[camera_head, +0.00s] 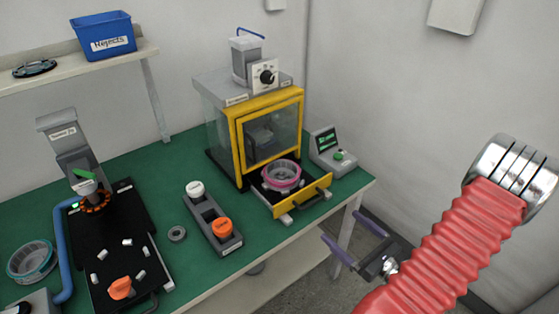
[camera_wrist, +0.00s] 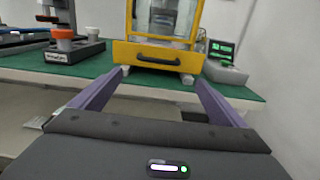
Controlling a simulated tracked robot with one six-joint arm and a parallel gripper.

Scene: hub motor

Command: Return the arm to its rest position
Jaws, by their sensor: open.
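My gripper (camera_head: 353,237) is open and empty, with its two purple fingers spread apart. In the head view it hangs in the air off the right front of the green table (camera_head: 240,267), clear of the table edge. In the wrist view the gripper (camera_wrist: 150,88) faces the front of the yellow-framed machine (camera_wrist: 158,53), with a gap between fingertips and table. My red ribbed arm shows at the right of the head view.
The yellow machine's drawer (camera_head: 305,197) is pulled out, with a pink ring part (camera_head: 281,176) on it. A small console (camera_head: 333,152) stands to its right. A grey holder (camera_head: 213,222) carries white and orange capped pieces. A blue Rejects bin (camera_head: 104,36) sits on the shelf.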

